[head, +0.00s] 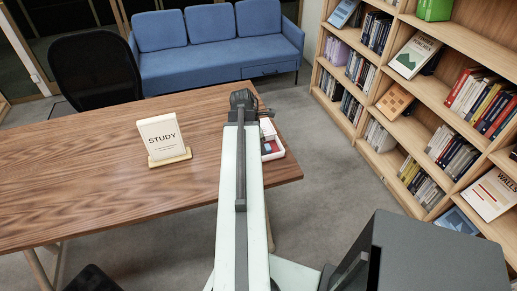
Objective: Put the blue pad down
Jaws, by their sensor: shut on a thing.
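My gripper (244,103) is at the far end of my raised arm, over the right end of the wooden table (80,150). It is shut on the blue pad, but my arm hides the jaws and most of what they hold. A small blue patch (267,147) shows just right of my arm, at a white tray (274,155) with a reddish inside. I cannot tell whether this patch is in the tray or above it. A small whitish block (267,129) is just behind it.
A STUDY sign (162,137) on a wooden base stands on the table left of my arm. The table is clear around it. A black chair (95,68) and a blue sofa (212,45) are behind. A bookshelf (420,95) lines the right side.

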